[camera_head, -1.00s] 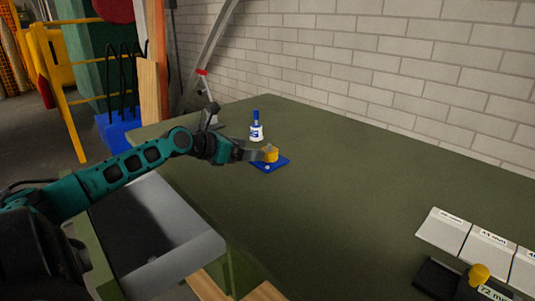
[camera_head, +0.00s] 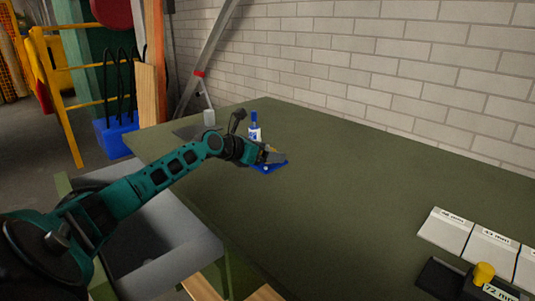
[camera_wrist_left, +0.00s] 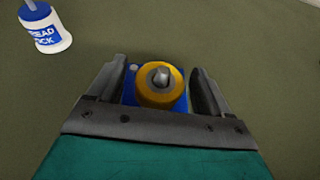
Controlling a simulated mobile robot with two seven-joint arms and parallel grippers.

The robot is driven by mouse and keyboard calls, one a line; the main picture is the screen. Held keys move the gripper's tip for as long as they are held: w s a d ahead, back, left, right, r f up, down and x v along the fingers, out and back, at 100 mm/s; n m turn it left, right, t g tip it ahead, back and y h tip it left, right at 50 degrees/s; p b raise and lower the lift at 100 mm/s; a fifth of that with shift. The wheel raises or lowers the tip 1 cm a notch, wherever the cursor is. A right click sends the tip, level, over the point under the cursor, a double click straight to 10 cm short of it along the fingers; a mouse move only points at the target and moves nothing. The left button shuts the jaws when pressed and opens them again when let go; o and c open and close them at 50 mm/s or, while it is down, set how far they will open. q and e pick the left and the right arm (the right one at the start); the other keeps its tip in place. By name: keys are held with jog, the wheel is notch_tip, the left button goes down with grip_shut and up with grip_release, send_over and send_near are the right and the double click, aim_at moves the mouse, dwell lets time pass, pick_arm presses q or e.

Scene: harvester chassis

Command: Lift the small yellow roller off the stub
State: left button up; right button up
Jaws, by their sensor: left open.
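The small yellow roller (camera_wrist_left: 160,98) sits on a blue base plate (camera_wrist_left: 128,98), with the grey metal stub (camera_wrist_left: 160,76) standing up through its middle. My left gripper (camera_wrist_left: 159,72) is open, with one finger on each side of the roller and small gaps visible. In the head view, my left gripper (camera_head: 272,156) hides most of the roller; the blue plate (camera_head: 267,169) shows below it on the green bench. My right gripper is not in view.
A white and blue bottle (camera_head: 254,133) stands just behind the plate, close to my left gripper; its label also shows in the wrist view (camera_wrist_left: 44,34). A yellow piece (camera_head: 484,273) and pale labelled blocks (camera_head: 446,230) are at the right. The middle of the bench is clear.

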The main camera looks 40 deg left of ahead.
pick_arm(q)
jog(key=shift+w, duration=0.1)
